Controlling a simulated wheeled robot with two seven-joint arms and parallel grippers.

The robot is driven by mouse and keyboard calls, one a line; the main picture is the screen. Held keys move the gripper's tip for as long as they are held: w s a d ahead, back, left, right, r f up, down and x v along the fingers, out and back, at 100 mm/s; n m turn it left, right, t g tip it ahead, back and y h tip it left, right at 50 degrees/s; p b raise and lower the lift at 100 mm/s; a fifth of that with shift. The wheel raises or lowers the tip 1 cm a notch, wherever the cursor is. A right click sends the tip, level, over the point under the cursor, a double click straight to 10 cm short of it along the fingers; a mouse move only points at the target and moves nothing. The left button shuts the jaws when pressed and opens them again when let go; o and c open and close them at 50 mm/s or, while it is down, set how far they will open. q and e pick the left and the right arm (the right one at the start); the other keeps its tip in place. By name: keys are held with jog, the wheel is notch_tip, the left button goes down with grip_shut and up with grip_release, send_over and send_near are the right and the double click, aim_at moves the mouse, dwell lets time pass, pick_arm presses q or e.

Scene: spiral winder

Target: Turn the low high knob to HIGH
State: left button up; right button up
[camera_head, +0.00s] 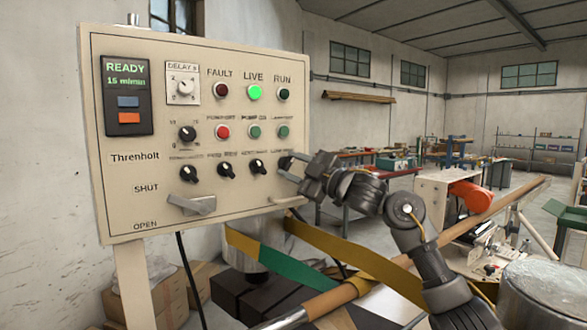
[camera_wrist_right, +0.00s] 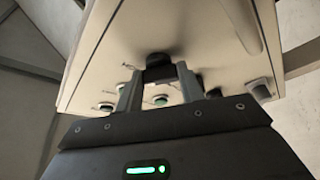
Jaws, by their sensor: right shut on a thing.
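The cream control panel (camera_head: 150,70) stands at the left in the head view. The low high knob (camera_head: 284,162) is the rightmost black knob of its lower row, partly covered by my right gripper (camera_head: 291,168). My right gripper comes from the right and is shut on this knob. In the right wrist view, the dark knob (camera_wrist_right: 157,60) shows at the fingertips, between the two fingers (camera_wrist_right: 158,80). The knob's pointer and its exact setting cannot be made out. My left gripper is not in view.
Three other black knobs, including one (camera_head: 257,167) just left of the held one, sit close by. Green and red buttons (camera_head: 223,131) are above. A grey lever (camera_head: 192,205) sticks out lower down.

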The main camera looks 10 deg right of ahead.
dwell(0.4)
jog(key=o, duration=1)
jog(key=shift+r, duration=0.35)
notch_tip(320, 180, up, 3)
jog(key=shift+f+b, duration=0.2)
jog(key=shift+b, duration=0.15)
jog(key=s+a+r+b, duration=0.2)
jog(key=s+r+b, duration=0.3)
jog(key=s+r, duration=0.4)
jog(key=s, duration=0.4)
jog(key=shift+s+a+r, duration=0.3)
jog(key=shift+s+a, duration=0.05)
jog(key=shift+a, duration=0.05)
